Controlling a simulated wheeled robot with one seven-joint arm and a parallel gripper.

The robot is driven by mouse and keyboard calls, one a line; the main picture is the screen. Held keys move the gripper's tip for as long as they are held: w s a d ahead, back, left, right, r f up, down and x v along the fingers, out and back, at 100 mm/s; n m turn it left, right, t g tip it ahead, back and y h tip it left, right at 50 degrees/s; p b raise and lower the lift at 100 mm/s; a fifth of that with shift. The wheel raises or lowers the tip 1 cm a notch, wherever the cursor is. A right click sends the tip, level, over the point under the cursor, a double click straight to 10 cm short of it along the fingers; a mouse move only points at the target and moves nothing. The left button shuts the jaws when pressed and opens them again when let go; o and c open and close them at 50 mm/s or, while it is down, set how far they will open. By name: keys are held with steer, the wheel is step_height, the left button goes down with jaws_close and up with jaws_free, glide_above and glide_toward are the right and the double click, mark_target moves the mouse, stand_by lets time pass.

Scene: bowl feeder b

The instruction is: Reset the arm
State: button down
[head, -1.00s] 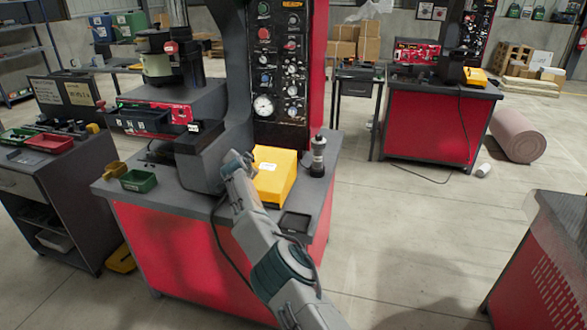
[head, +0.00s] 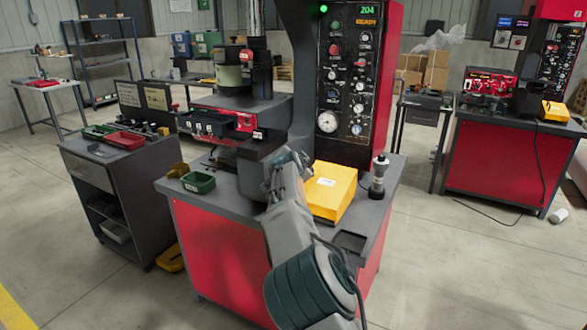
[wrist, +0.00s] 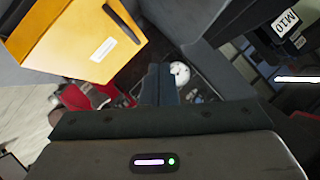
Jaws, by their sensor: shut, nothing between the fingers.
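My gripper (wrist: 159,85) is in the lower middle of the wrist view, its two dark fingers together with nothing between them. In the head view my arm reaches up over the red-fronted workbench (head: 232,248), and the gripper end is near the middle of the bench, left of a yellow box (head: 332,190). The fingertips are hard to make out there. The yellow box also shows at the upper left of the wrist view (wrist: 82,38), apart from the fingers.
A machine with a gauge panel (head: 352,75) stands at the back of the bench. A small green bin (head: 198,182), a grey-topped cylinder (head: 378,178) and a black tray (head: 349,242) are on the bench. A dark cart (head: 120,190) stands left.

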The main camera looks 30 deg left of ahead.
steer(key=shift+a+v, duration=0.15)
steer(key=shift+v, duration=0.55)
steer(key=shift+a+v, duration=0.1)
steer(key=shift+v, duration=0.6)
steer(key=w+d+r+m+g+h, duration=0.1)
steer(key=w+d, duration=0.1)
steer(key=d, duration=0.8)
steer(key=w+d+r+m+g+h, duration=0.1)
steer(key=w+d+h, duration=0.1)
steer(key=d, duration=0.7)
steer(key=s+d+g+p, duration=0.1)
steer(key=s+d, duration=0.2)
steer(key=d, duration=0.6)
steer(key=s+d+g+p, duration=0.1)
steer(key=s+d+g, duration=0.15)
steer(key=d, duration=0.65)
steer(key=s+d+n+g+p, duration=0.1)
steer(key=s+d+n+g, duration=0.1)
steer(key=s+d, duration=1.05)
steer(key=s+d+f+n+g+h, duration=0.1)
steer(key=s+d+f+n, duration=0.1)
steer(key=s, duration=1)
steer(key=s+d+f+n+g+p, duration=0.1)
steer(key=s+d+f+n, duration=0.1)
steer(key=s, duration=1)
steer(key=shift+s+d+h, duration=0.15)
steer(key=shift+d+h, duration=0.25)
steer(key=shift+f, duration=0.1)
